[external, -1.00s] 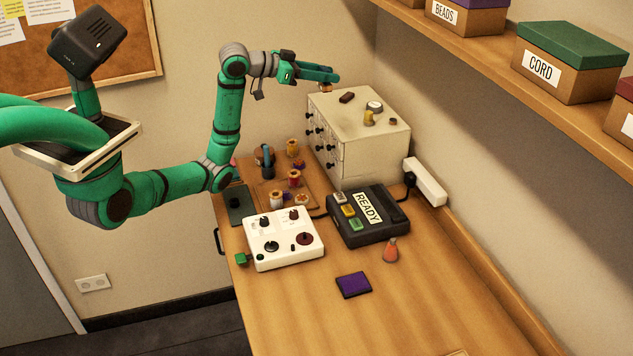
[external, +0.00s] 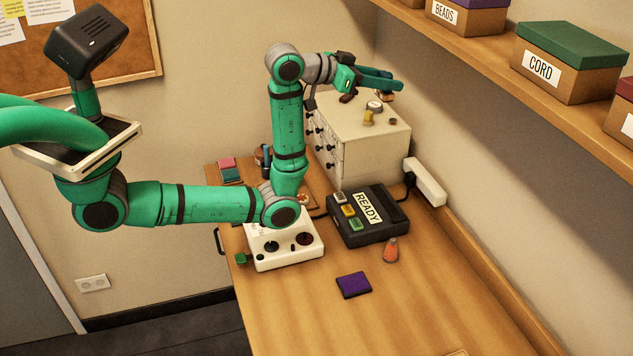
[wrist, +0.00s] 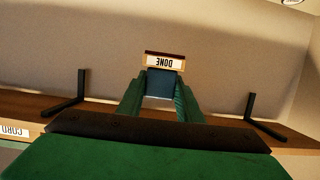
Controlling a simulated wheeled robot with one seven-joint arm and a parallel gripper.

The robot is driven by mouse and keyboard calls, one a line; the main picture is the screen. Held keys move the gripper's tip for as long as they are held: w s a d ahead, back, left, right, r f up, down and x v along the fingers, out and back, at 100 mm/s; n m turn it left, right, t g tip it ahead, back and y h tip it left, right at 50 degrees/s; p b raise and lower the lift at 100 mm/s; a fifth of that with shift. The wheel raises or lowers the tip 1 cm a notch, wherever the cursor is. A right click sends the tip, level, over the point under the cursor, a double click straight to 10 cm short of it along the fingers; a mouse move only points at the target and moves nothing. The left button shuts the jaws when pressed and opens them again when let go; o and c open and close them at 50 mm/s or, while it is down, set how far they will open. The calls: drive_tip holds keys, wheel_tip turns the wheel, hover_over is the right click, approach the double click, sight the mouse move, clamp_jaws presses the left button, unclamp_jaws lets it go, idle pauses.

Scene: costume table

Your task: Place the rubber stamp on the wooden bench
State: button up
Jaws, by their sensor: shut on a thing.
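My gripper (external: 393,84) is shut on the rubber stamp (external: 386,97), a small wood-coloured block. In the external view it is held in the air in front of the wall, over the back right part of the cream drawer cabinet (external: 372,165). In the wrist view the stamp (wrist: 165,61) shows between the green fingers, with a white label reading DONE upside down and a dark red edge. The wooden bench (external: 300,315) lies below, with its near part bare.
A dark block, a round silver thing and a yellow piece (external: 368,118) stand on the cabinet. A black READY box (external: 390,222), white control box (external: 285,260), orange bottle (external: 391,250) and purple pad (external: 353,285) are on the bench. A shelf with boxes (external: 566,65) runs along the right wall.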

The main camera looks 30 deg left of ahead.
drive_tip(key=s+d+f, duration=0.4)
drive_tip(key=s+d, duration=0.3)
drive_tip(key=s, duration=0.5)
drive_tip(key=s+d+f, duration=0.3)
drive_tip(key=s+d, duration=0.4)
drive_tip(key=s, duration=0.4)
wheel_tip(320, 180, down, 27)
drive_tip(key=w+d+f, duration=0.1)
drive_tip(key=d+f, duration=0.2)
drive_tip(key=d, duration=0.1)
drive_tip(key=w+d+f, duration=0.2)
drive_tip(key=d+f, duration=0.1)
drive_tip(key=d, duration=0.1)
drive_tip(key=w+d+f, duration=0.2)
drive_tip(key=d+f, duration=0.1)
drive_tip(key=d, duration=0.1)
drive_tip(key=shift+w+f, duration=0.1)
drive_tip(key=shift+f, duration=0.2)
drive_tip(key=shift+w+d+f, duration=0.1)
drive_tip(key=shift+d+f, duration=0.25)
drive_tip(key=shift+f, duration=1.65)
drive_tip(key=shift+f, duration=0.15)
drive_tip(key=o, duration=1)
